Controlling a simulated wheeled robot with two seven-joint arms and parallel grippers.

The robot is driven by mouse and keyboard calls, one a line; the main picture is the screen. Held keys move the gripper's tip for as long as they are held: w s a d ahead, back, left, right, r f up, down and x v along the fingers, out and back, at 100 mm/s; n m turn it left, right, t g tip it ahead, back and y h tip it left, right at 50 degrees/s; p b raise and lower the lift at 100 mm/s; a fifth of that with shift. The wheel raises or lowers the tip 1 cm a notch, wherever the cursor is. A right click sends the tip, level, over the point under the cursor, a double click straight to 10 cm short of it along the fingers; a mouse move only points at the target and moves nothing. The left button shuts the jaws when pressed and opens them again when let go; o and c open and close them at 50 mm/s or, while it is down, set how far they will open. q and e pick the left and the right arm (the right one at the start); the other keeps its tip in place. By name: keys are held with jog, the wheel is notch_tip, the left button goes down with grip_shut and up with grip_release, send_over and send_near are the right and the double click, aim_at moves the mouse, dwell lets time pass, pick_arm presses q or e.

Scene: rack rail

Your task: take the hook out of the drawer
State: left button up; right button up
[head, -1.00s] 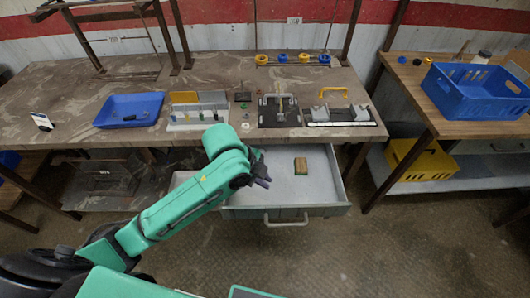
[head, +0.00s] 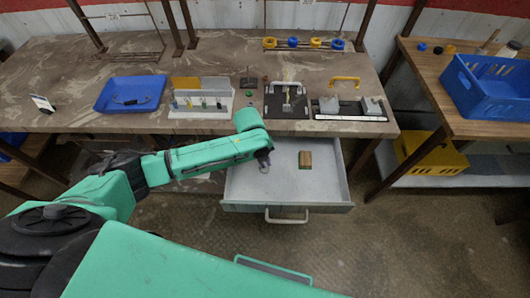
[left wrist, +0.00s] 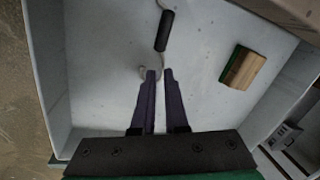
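The hook (left wrist: 166,30) lies in the open drawer, with a black grip and pale curved metal ends. In the left wrist view its grip is beyond my fingertips, and its near curved end is beside the left fingertip. My left gripper (left wrist: 160,73) points down into the drawer (head: 333,185), its two dark fingers close together with a narrow gap between them. I cannot tell whether they touch the metal. In the head view my left gripper (head: 264,160) hides much of the hook. My right gripper is not in view.
A wood-and-green block (head: 305,160) lies in the drawer, right of my gripper. The worktop above holds a blue tray (head: 130,93), a rack of small parts (head: 200,112) and fixtures (head: 287,101). A side table bears a blue crate (head: 490,92). The drawer's right part is clear.

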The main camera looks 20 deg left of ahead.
pick_arm(q)
jog(key=shift+d+f, duration=0.2)
jog(key=shift+f, duration=0.6)
grip_shut()
